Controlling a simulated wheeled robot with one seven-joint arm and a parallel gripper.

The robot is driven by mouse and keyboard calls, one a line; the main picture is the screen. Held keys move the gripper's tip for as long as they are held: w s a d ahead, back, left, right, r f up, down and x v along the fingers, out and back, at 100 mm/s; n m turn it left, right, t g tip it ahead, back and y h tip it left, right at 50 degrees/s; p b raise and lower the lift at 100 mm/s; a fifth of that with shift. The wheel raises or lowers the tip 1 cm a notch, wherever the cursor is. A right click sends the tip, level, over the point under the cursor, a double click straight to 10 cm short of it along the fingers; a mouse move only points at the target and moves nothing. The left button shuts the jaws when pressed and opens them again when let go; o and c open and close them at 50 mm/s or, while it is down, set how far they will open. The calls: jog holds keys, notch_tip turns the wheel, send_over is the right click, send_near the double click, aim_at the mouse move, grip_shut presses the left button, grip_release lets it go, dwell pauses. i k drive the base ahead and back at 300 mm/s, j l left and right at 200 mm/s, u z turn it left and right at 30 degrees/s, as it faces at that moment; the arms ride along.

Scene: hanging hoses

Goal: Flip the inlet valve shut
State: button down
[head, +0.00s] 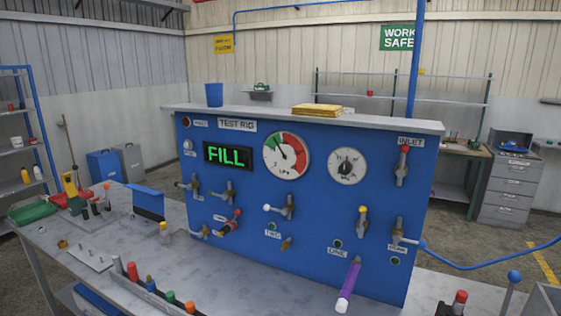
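The inlet valve (401,168) is on the upper right of the blue test rig panel, just below the INLET label (411,142). Its lever has a red tip and stands upright, in line with the grey valve body. A lit display (228,156) at the panel's upper left reads FILL in green. A round gauge (286,155) with green and red on its face has its needle pointing to the upper left. My gripper does not show in the head view.
Other valves dot the panel, including a yellow-tipped one (362,220). A purple piece (348,287) sticks out low at the front. A blue hose (490,266) runs off right from the lower right valve. Loose parts crowd the left bench (85,285).

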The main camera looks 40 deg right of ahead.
aim_at(401, 173)
jog(key=z, duration=1.95)
